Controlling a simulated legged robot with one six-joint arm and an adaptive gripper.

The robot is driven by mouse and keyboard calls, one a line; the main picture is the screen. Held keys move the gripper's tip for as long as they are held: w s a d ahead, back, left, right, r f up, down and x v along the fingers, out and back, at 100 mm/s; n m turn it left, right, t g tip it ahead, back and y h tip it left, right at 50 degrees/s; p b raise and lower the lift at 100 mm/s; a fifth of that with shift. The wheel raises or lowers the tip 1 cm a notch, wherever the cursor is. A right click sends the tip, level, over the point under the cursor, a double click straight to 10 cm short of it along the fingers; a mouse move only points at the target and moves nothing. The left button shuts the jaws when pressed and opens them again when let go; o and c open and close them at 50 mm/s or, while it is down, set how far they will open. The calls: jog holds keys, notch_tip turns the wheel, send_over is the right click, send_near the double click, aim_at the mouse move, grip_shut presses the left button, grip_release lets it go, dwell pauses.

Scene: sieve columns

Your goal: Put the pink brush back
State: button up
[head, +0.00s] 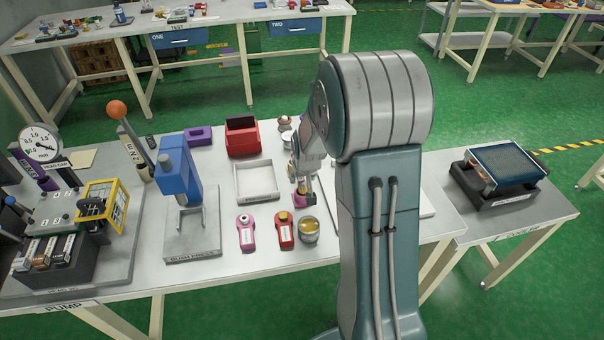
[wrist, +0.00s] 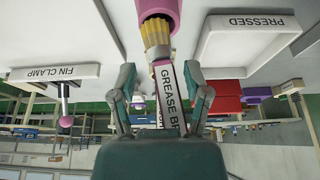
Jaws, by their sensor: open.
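In the wrist view, which is upside down, a brush with yellow bristles, a grey collar and a pink-edged handle labelled "GREASE BR…" (wrist: 168,88) runs between my fingertips. Its bristles meet a rounded pink piece (wrist: 158,12) at the picture's top; I cannot tell whether they are inside it. My gripper (wrist: 156,74) is open, one finger on each side of the handle.
A magenta holder (head: 245,232) stands left of the red one. My arm hides part of the bench.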

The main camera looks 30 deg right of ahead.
jog(key=shift+w+d+r, duration=0.1)
jog(key=shift+w+r, duration=0.1)
jog(key=shift+r, duration=0.2)
jog(key=v, duration=1.1)
jog(key=shift+s+r, duration=0.2)
jog(key=shift+r, duration=0.15)
jog(key=s+a+r+n, duration=0.1)
jog(key=s+a+r, duration=0.2)
jog(key=s, duration=0.4)
jog(key=s+a+r+n+t, duration=0.1)
jog(key=s+a+r, duration=0.2)
jog(key=s+a, duration=0.3)
jog(key=s+a+r+n+y, duration=0.1)
jog(key=s+a+r, duration=0.3)
jog(key=s, duration=0.3)
jog(key=shift+s+a, duration=0.25)
jog(key=shift+s, duration=0.15)
